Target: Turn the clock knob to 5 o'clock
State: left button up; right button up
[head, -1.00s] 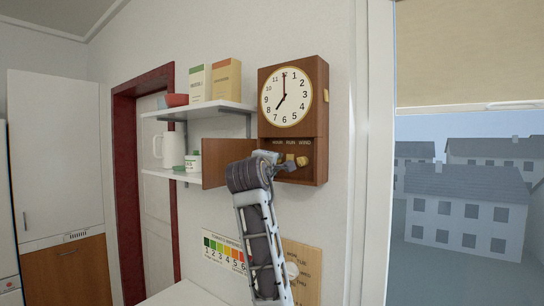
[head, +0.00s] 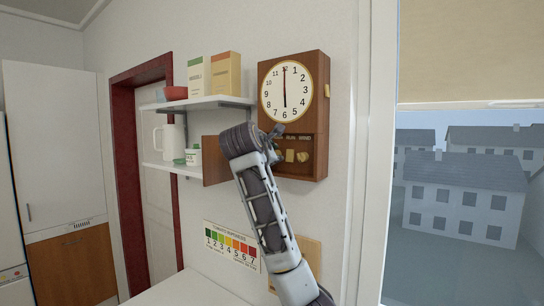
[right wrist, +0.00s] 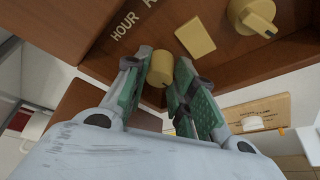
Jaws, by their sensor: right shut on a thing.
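The wooden wall clock (head: 320,70) has a white dial (head: 285,90). Its long hand points at 12 and its short hand at 6. A row of controls sits below the dial, labelled HOUR, RUN and WIND. In the right wrist view, my right gripper (right wrist: 161,90) is shut on the brass HOUR knob (right wrist: 161,68), which shows between its two green-padded fingers. In the head view, my right gripper (head: 272,134) covers the lower left of the clock case and hides the HOUR knob. My left gripper is not in view.
The RUN tab (right wrist: 195,35) and WIND knob (right wrist: 252,15) sit close beside the HOUR knob. An open wooden door (head: 214,172) hangs at the clock's left. Shelves (head: 196,104) with boxes, a bowl and a jug are further left. A window is on the right.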

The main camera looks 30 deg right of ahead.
jog(key=n+g, duration=0.2)
jog(key=n, duration=0.1)
jog(key=shift+w, duration=0.15)
jog(key=shift+a+n, duration=0.1)
jog(key=shift+n, duration=0.2)
dwell(0.3)
jog(key=o, duration=0.8)
jog(key=shift+c, duration=0.2)
jog(key=shift+r, duration=0.1)
jog(key=v, duration=1.2)
jog(key=shift+w, duration=0.2)
dwell(0.6)
